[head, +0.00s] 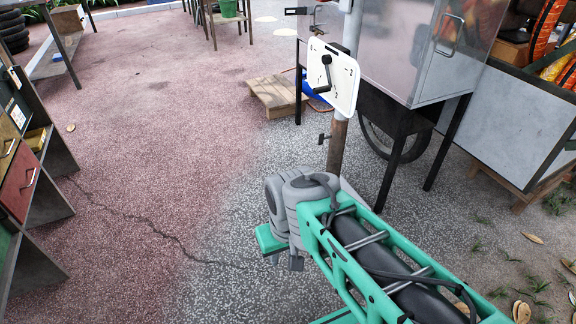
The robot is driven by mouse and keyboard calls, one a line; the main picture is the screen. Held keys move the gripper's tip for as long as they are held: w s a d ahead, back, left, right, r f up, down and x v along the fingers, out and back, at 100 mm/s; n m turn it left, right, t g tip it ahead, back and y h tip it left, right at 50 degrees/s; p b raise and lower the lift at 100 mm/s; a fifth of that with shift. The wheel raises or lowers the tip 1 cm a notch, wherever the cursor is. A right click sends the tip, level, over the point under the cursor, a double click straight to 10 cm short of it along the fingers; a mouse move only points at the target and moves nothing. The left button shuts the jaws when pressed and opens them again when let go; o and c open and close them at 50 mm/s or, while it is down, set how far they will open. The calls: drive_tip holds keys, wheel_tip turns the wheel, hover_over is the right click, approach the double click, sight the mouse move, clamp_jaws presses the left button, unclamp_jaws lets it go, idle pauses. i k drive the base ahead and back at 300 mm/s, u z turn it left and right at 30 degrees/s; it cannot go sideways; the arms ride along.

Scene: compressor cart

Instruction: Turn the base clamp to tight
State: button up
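A grey-brown post (337,148) stands upright right of centre. A small dark handle (324,138) sticks out from its left side, low down; it may be the base clamp, but no label on it can be read. Higher on the post is a white plate (343,88) with number marks and a black lever (326,74) whose grip hangs low. My gripper (285,261) is at the end of my green arm, below and left of the post and apart from it. Its fingers are mostly hidden by my wrist, so its opening cannot be made out.
A metal cabinet cart (450,55) on black legs stands right of the post, with a wheel (390,135) beneath. A wooden pallet (275,97) lies behind. A drawer unit (22,175) stands at the far left. The floor between is clear.

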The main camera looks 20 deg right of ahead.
sight(322, 137)
drive_tip(key=u, duration=1.45)
drive_tip(key=i, duration=1.1)
drive_tip(key=z, duration=0.4)
drive_tip(key=i, duration=0.8)
drive_tip(key=z, duration=1.05)
drive_tip(key=i, duration=0.25)
drive_tip(key=z, duration=0.2)
